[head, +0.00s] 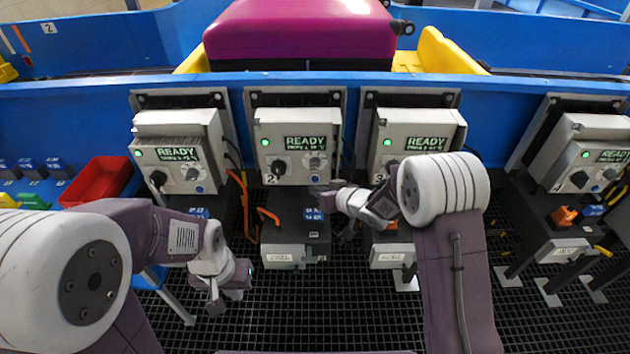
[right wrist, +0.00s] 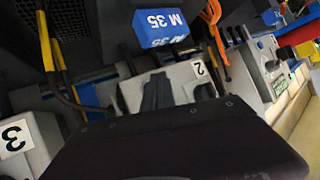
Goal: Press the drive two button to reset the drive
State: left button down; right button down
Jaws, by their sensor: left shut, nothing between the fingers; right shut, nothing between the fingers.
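The drive two box (head: 297,150) is light grey with a "2" label, a lit green lamp and a display reading READY. Its face carries a dark knob (head: 278,168) and a round control (head: 316,164) at the right. My right gripper (head: 322,196) is shut and empty, near the lower right corner of this box; contact cannot be told. In the right wrist view the box's "2" label (right wrist: 198,69) shows upside down beyond my dark gripper, which hides most of the face. My left gripper (head: 224,301) is shut and empty, low over the grating below the first box.
Similar boxes stand at left (head: 180,152), at right of drive two (head: 417,138) and far right (head: 592,155), all showing READY. A magenta case (head: 300,35) lies on the conveyor behind. A red bin (head: 97,181) and blue blocks stand at left. Orange cables hang between boxes.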

jog(key=shift+s+b, duration=0.45)
jog(key=shift+s, duration=1.65)
